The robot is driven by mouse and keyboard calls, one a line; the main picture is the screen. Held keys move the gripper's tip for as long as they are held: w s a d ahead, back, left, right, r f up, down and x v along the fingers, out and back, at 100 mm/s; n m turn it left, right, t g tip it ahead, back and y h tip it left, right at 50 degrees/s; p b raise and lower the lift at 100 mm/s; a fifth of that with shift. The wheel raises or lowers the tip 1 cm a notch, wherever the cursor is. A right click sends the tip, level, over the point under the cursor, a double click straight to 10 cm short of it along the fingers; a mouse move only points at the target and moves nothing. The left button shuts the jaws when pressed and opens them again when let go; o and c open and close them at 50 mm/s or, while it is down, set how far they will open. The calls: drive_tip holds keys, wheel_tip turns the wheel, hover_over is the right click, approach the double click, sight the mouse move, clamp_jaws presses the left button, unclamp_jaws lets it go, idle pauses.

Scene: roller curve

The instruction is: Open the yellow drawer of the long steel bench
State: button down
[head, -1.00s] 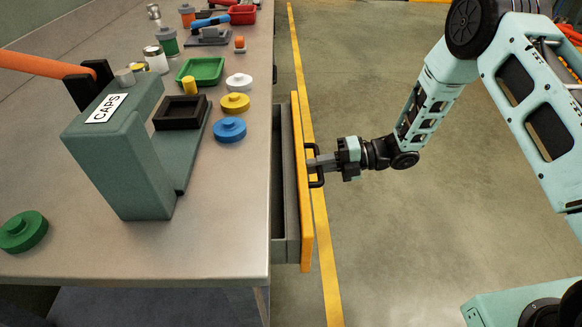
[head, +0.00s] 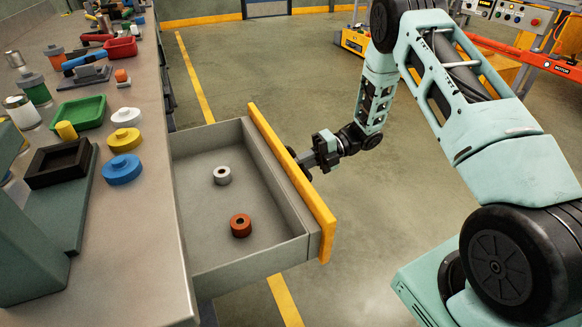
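The yellow drawer front (head: 290,180) stands well out from the long steel bench (head: 130,240). The grey drawer box (head: 205,255) is open to view, with a light grey ring (head: 222,175) and a rust-red ring (head: 241,225) on its floor. My gripper (head: 306,163) is at the dark handle on the outer face of the yellow front and appears shut on it. The front's upper edge partly hides the handle and the fingertips.
On the bench top are blue (head: 122,169), yellow (head: 124,138) and white (head: 126,117) caps, a green tray (head: 78,113), a black tray (head: 60,163) and a red tray (head: 121,48). Open floor (head: 350,250) lies right of the drawer. An orange-railed machine stands at upper right.

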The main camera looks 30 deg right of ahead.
drive_tip(key=shift+d, duration=0.1)
drive_tip(key=c, duration=1.5)
unclamp_jaws()
drive_tip(key=v, duration=1.7)
drive_tip(key=shift+d+b, duration=0.2)
drive_tip(key=shift+b, duration=0.2)
